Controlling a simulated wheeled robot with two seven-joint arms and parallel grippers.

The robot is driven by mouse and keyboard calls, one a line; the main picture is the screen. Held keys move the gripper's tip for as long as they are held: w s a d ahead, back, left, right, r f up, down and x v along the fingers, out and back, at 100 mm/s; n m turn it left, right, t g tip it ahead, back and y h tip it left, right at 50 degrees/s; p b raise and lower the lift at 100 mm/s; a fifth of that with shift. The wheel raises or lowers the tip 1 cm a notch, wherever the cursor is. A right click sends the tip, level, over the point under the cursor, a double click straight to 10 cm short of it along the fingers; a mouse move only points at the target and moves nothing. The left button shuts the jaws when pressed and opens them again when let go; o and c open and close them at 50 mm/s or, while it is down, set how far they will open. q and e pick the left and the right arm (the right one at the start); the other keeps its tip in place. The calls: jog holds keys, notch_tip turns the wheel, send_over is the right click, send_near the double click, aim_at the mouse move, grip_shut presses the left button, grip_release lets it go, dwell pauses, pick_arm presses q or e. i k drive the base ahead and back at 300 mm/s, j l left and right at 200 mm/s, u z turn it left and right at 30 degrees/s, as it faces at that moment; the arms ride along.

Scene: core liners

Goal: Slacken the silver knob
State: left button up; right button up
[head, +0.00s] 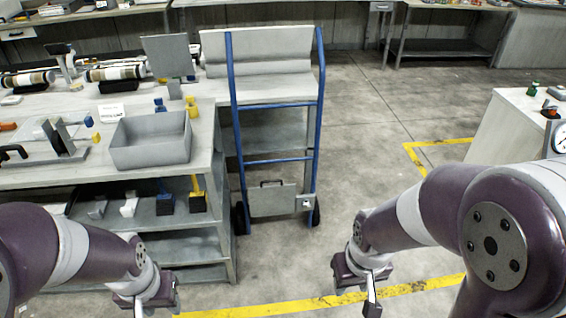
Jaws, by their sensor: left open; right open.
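A small bright silver piece (304,203), which looks like the silver knob, sits at the lower right of a grey flat case (273,200) with a dark handle. The case stands low on the blue hand truck (319,120). The piece is too small to make out its shape. My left gripper (142,308) is at the bottom left, in front of the bench shelves, open and empty. My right gripper (372,300) is at the bottom, right of and nearer than the case, open and empty. Neither gripper touches the case.
A bench (205,125) on the left bears a grey open bin (150,155), core tubes (115,72) and a clamp device (62,138). Its shelves hold blue and yellow tools. A pale cabinet (490,135) stands right. The floor (370,125) between is clear, with yellow lines.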

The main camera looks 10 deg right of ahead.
aim_at(305, 203)
jog(key=i+l, duration=0.7)
jog(key=l, duration=0.25)
jog(key=i+l, duration=0.7)
jog(key=l, duration=0.2)
jog(key=i+l, duration=0.35)
jog(key=l+u, duration=0.05)
jog(key=l, duration=0.05)
